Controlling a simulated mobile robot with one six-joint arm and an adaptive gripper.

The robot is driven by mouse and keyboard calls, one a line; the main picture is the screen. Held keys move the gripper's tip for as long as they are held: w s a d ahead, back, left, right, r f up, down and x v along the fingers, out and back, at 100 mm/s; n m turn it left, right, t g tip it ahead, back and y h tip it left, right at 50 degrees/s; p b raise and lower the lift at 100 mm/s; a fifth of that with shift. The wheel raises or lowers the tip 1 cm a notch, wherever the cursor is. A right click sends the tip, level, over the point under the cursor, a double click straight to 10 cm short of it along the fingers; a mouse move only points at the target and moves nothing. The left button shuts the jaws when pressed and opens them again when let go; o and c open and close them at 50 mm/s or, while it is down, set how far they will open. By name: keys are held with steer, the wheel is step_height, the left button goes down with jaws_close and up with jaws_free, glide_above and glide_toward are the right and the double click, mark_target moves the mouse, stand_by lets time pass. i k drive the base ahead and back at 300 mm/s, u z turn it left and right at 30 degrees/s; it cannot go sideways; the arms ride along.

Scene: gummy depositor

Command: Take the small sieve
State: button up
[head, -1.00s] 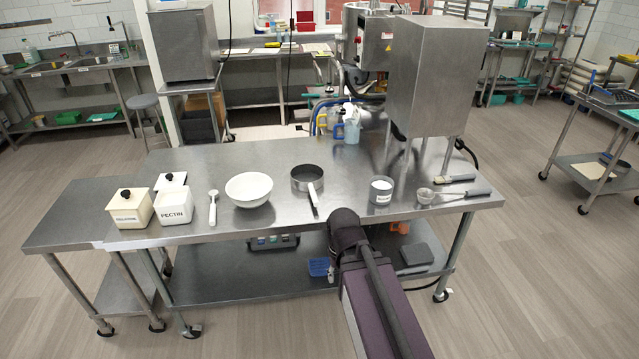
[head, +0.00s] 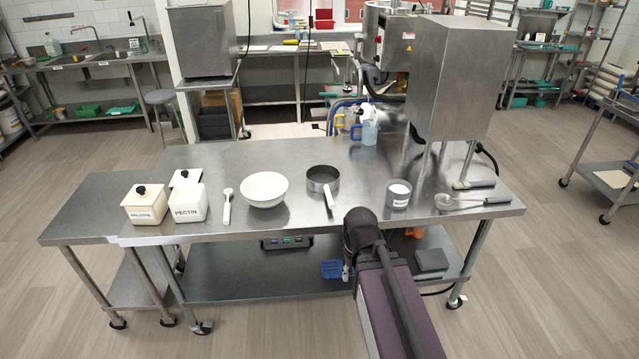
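The small sieve (head: 445,201) appears to be the small round metal bowl with a long grey handle at the right end of the steel table (head: 300,226). It lies near the front edge, handle pointing right. My arm rises from the bottom of the head view, its dark end in front of the table's front edge, left of the sieve and apart from it. Only a small greyish part of my gripper (head: 347,270) shows below that end; its fingers cannot be made out.
A brush (head: 472,184) lies just behind the sieve. A white-filled cup (head: 398,194) stands left of it. Further left are a dark round pan (head: 323,178), a white bowl (head: 263,189), a white spoon (head: 227,206) and the pectin box (head: 187,203). A steel machine (head: 455,80) stands behind.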

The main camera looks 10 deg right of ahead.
mark_target(321, 178)
steer(key=i, duration=0.9)
steer(key=z, duration=0.05)
